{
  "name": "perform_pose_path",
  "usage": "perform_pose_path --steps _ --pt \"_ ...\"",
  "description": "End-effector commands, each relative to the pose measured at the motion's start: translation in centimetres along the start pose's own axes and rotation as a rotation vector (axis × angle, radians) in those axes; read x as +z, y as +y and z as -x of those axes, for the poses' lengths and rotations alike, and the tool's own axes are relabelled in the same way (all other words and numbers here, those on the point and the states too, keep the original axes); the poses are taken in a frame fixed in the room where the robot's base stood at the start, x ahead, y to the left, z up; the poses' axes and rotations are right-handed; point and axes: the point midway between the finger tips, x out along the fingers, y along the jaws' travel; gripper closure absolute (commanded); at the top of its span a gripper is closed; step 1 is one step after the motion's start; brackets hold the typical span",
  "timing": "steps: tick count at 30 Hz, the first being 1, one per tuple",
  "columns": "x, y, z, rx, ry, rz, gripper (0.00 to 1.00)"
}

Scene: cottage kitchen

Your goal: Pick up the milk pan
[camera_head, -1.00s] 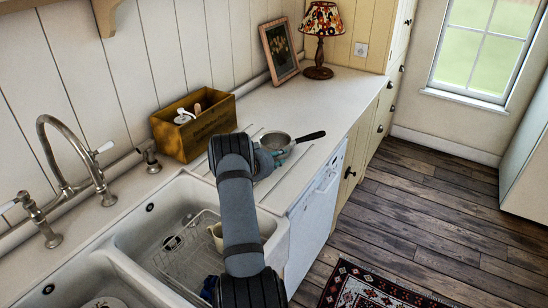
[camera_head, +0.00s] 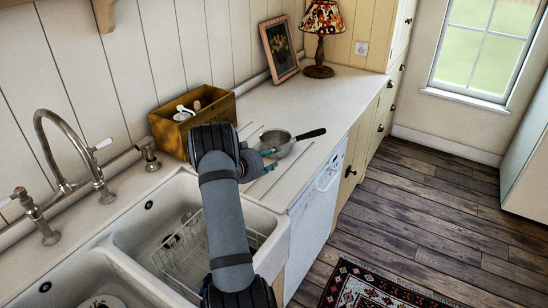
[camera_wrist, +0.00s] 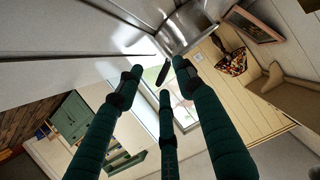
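The milk pan (camera_head: 277,138) is a small metal pan with a dark handle (camera_head: 311,133). It sits upright on the white counter, its handle pointing right. In the wrist view the shiny pan (camera_wrist: 200,25) is at the top, and its dark handle (camera_wrist: 163,73) shows between the fingertips. My gripper (camera_head: 271,159) is just in front of the pan in the head view, partly hidden by my arm. In the wrist view its dark green fingers (camera_wrist: 160,82) are spread with nothing held between them. I cannot tell whether a fingertip touches the pan.
A picture frame (camera_head: 279,48) and a lamp (camera_head: 321,35) stand farther back. The white sink (camera_head: 130,238) is at the front left. The counter beyond the pan is clear.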

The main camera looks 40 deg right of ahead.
Motion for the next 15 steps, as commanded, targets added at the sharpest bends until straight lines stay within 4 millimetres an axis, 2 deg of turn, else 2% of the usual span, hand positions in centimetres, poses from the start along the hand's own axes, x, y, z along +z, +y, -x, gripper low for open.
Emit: perform_pose_path --steps 6,15 --pt "0.1 0.0 2.9 0.0 0.001 0.0 0.63" --pt "0.0 0.1 4.0 0.001 0.0 0.0 0.61"
